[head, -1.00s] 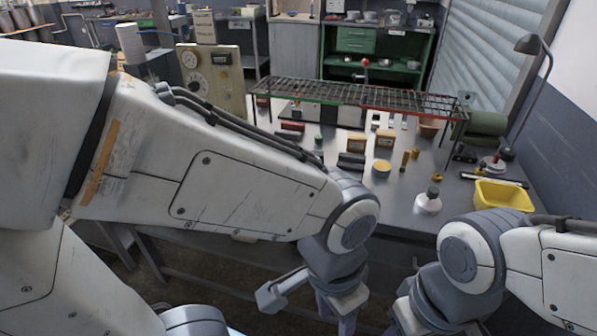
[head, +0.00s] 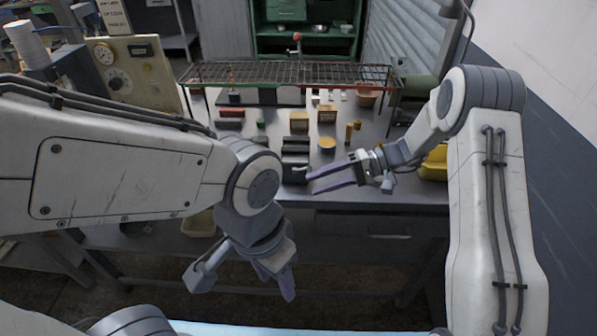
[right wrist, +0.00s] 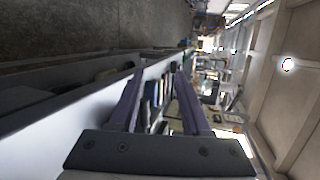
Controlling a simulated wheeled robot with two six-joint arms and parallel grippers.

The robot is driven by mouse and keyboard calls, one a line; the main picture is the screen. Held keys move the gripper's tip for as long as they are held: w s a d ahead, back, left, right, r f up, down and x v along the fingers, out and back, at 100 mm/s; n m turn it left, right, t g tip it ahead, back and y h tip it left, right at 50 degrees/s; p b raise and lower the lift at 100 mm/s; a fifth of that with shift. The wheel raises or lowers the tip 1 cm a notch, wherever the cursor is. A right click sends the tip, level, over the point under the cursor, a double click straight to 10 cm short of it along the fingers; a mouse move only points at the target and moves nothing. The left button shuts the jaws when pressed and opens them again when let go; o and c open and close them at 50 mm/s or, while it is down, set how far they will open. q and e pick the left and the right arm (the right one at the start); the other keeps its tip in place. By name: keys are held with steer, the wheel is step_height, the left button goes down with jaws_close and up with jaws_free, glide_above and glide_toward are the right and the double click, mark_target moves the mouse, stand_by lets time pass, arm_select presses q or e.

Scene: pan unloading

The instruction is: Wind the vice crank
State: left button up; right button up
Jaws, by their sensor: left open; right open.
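A dark blocky thing (head: 295,150) at the bench's front edge may be the vice. I cannot make out its crank for certain; a small pale piece shows at its front. My right gripper (head: 312,181) reaches in from the right at the bench's front edge. It is open and empty, its purple fingers pointing left just beside the dark blocks. In the right wrist view its fingers (right wrist: 158,75) are spread, with bench items beyond them. My left gripper (head: 276,282) hangs low in front of the bench, open and empty, pointing down.
A wire rack (head: 290,75) spans the back of the bench. Cartons (head: 299,122), a round yellow tin (head: 327,145) and small bottles stand on the bench. A yellow bin (head: 434,163) is partly behind my right arm. A gauge panel (head: 130,70) stands at left.

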steer(key=w+d+t, duration=0.1)
steer(key=w+d+f+t+y, duration=0.1)
steer(key=w+d, duration=0.1)
steer(key=w+d+f+m+y, duration=0.1)
steer(key=shift+w+d+t, duration=0.2)
steer(key=shift+w+t, duration=0.15)
steer(key=shift+t, duration=0.05)
steer(key=shift+w+a+p, duration=0.1)
steer(key=shift+p, duration=0.2)
steer(key=a+p, duration=0.1)
steer(key=a, duration=0.2)
steer(key=a+p, duration=0.1)
steer(key=a, duration=0.2)
steer(key=a+f+p, duration=0.1)
steer(key=a, duration=0.2)
steer(key=shift+f, duration=0.1)
steer(key=shift+a+f, duration=0.15)
steer(key=shift+a, duration=0.3)
jaws_close()
